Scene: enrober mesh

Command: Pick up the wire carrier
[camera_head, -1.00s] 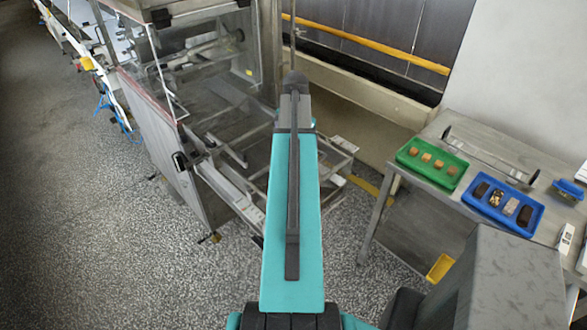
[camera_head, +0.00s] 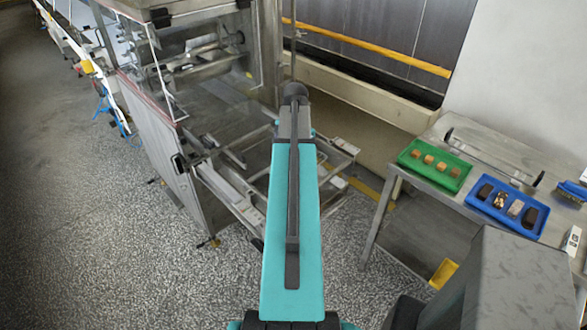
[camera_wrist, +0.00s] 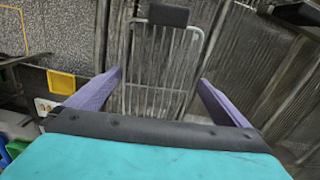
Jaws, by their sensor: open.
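In the wrist view a wire rack (camera_wrist: 150,75), which looks like the wire carrier, has a pale rounded frame, thin parallel wires and a dark block (camera_wrist: 168,15) at its far end. My gripper (camera_wrist: 160,76) is open. Its two purple fingers stand apart to either side of the rack in the picture, with nothing held; I cannot tell the height between them. The rack's near end is hidden behind the gripper body. In the head view my teal arm hides the gripper and part of the metal frame (camera_head: 338,160) beside the machine.
The steel machine (camera_head: 165,150) stands left of my arm. On the right, a metal table (camera_head: 420,185) holds a green tray (camera_head: 455,187), a blue tray (camera_head: 480,204) and a clear piece with dark ends (camera_head: 490,160). A yellow bin (camera_head: 443,273) is below. The speckled floor at left is clear.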

